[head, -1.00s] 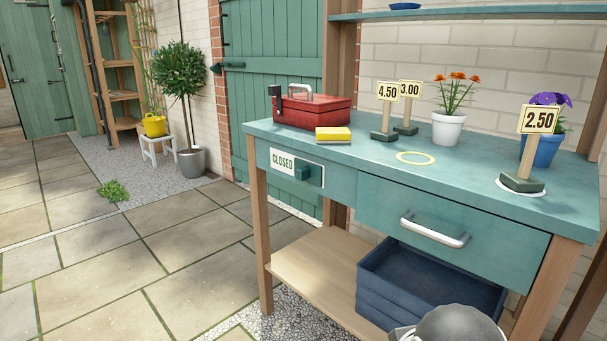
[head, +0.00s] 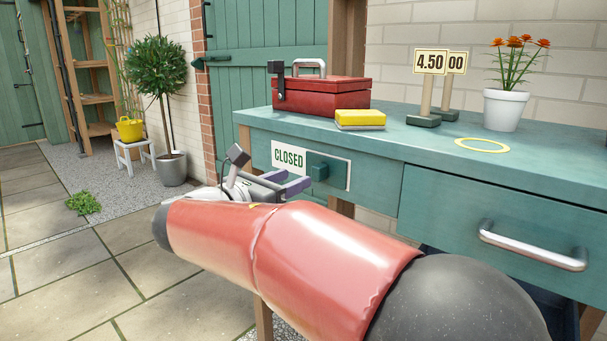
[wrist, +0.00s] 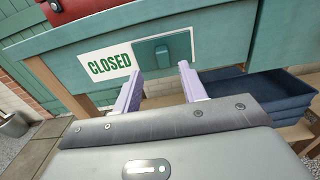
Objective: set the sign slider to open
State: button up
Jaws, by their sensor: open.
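The sign slider is a green block (head: 328,170) on the front of the potting bench, at the right part of a white plate. The white plate (head: 289,156) reads CLOSED to the left of the block. In the wrist view the block (wrist: 154,51) sits ahead of the fingers and the CLOSED lettering (wrist: 109,65) shows to its left. My gripper (head: 292,186) is just in front of the plate, its fingers pointing at the bench. In the wrist view my gripper (wrist: 158,83) has its two lilac fingers apart, with nothing between them. I cannot tell the exact gap to the block.
A red toolbox (head: 325,94) and a yellow sponge (head: 360,118) stand on the bench top (head: 415,138) above the sign. A drawer handle (head: 530,247) juts out at the right. A blue crate (wrist: 254,97) is below. Paving lies open at left.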

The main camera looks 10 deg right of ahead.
aim_at(315, 171)
jog(key=x, duration=0.7)
jog(key=shift+s+d+b, duration=0.15)
jog(key=shift+b, duration=0.25)
grip_shut()
